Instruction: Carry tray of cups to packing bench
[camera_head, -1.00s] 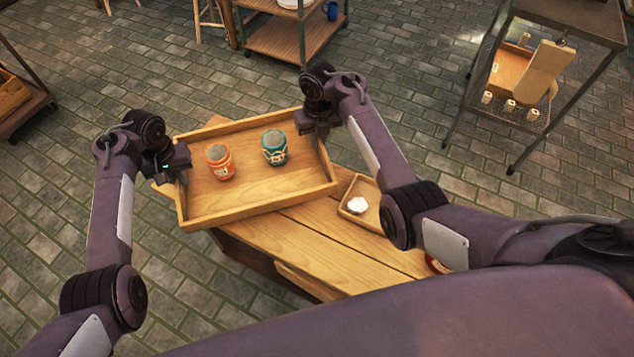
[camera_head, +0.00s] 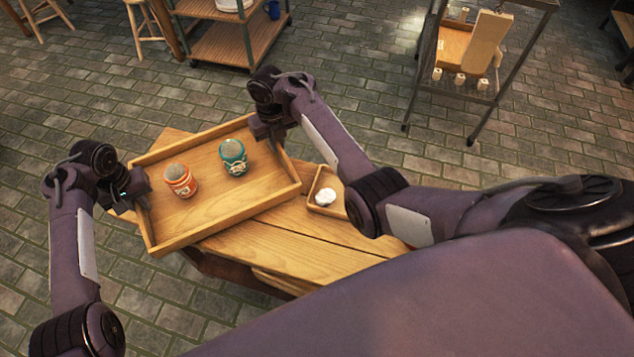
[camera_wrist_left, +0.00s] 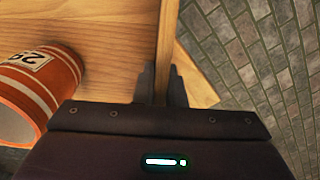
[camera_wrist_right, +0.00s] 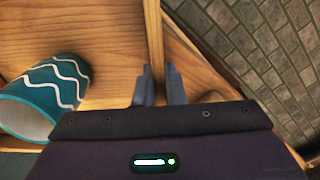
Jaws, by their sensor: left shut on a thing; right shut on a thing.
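The wooden tray (camera_head: 205,222) is held between my two arms, over or on a wooden table; I cannot tell whether it touches the tabletop. An orange cup (camera_head: 180,181) with white bands and a teal cup (camera_head: 233,158) with a white wavy pattern stand upright in it. My left gripper (camera_head: 138,190) is shut on the tray's left wall, which shows between its fingers in the left wrist view (camera_wrist_left: 162,85). My right gripper (camera_head: 268,128) is shut on the opposite wall near the far right corner, also seen in the right wrist view (camera_wrist_right: 158,85).
The wooden table (camera_head: 290,238) lies beneath the tray, with a small wooden box (camera_head: 324,207) holding a white item. A shelf cart (camera_head: 218,45) and stools (camera_head: 150,28) stand at the back left. A metal rack (camera_head: 480,70) stands at the back right. Brick floor between is open.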

